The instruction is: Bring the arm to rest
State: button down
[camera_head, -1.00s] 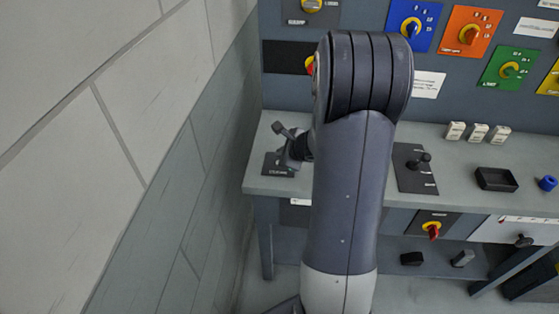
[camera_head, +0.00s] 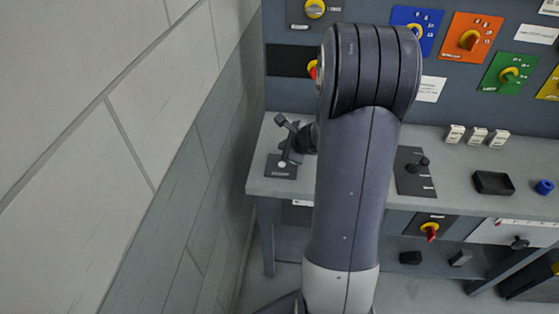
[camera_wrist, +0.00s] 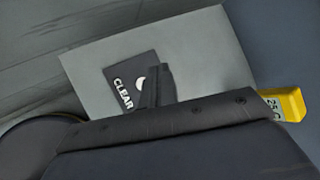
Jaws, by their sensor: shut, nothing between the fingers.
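My arm stands upright in the middle of the head view and bends over at its top. My gripper (camera_head: 292,154) is at the left end of the bench, just left of my forearm, close to a dark plate (camera_head: 275,172) with a white round button (camera_head: 282,164). In the wrist view the dark fingers of my gripper (camera_wrist: 161,76) are together and empty. Whether the fingertips touch the plate cannot be told.
A wall (camera_head: 150,150) runs close along the left. The bench (camera_head: 450,170) carries a small joystick panel (camera_head: 411,180), a black tray (camera_head: 493,183) and a blue ring (camera_head: 544,187). Coloured switch panels, one orange (camera_head: 470,38), cover the back board. My forearm hides the middle of the bench.

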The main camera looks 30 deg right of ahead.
jog(key=shift+f+b, duration=0.65)
jog(key=shift+f, duration=0.15)
jog(key=shift+r+p, duration=0.3)
jog(key=shift+p, duration=0.95)
notch_tip(320, 180, up, 5)
jog(key=p, duration=0.3)
jog(key=shift+f+p, duration=0.1)
jog(key=shift+p, duration=0.3)
jog(key=shift+f, duration=0.15)
